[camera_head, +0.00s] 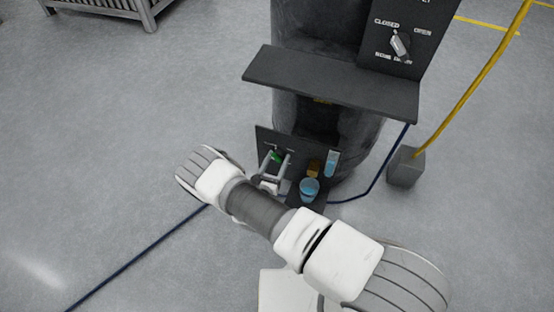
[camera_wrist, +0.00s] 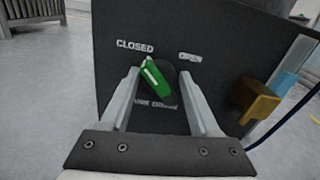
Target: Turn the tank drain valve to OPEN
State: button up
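The tank drain valve's green handle (camera_wrist: 156,78) is on a dark panel (camera_wrist: 215,95) in the wrist view. Its white line slants up and left, toward the CLOSED label; the OPEN label is to its upper right. The lettering below the handle is partly hidden. My gripper (camera_wrist: 159,75) is open, with one finger on each side of the handle and a visible gap on both sides. In the head view, the green handle (camera_head: 277,156) shows small between the fingers of my gripper (camera_head: 276,163), low on the machine.
A yellow-orange part (camera_wrist: 253,100) juts out right of the panel. A light-blue cup-like part (camera_head: 309,188) stands right of my gripper. Above, a dark shelf (camera_head: 335,82) overhangs, and another grey handle (camera_head: 399,44) has CLOSED and OPEN labels. A yellow hose (camera_head: 470,80) runs at the right.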

grip_shut()
jog(key=m+p, duration=0.1)
jog(key=m, duration=0.3)
jog(key=shift+m, duration=0.3)
jog(key=m+p, duration=0.1)
jog(key=m, duration=0.3)
jog(key=shift+m, duration=0.3)
jog(key=m+p, duration=0.2)
jog(key=m, duration=0.3)
jog(key=shift+s, duration=0.1)
jog(key=shift+m+p, duration=0.85)
jog(key=shift+m, duration=0.95)
jog(key=shift+f, duration=0.1)
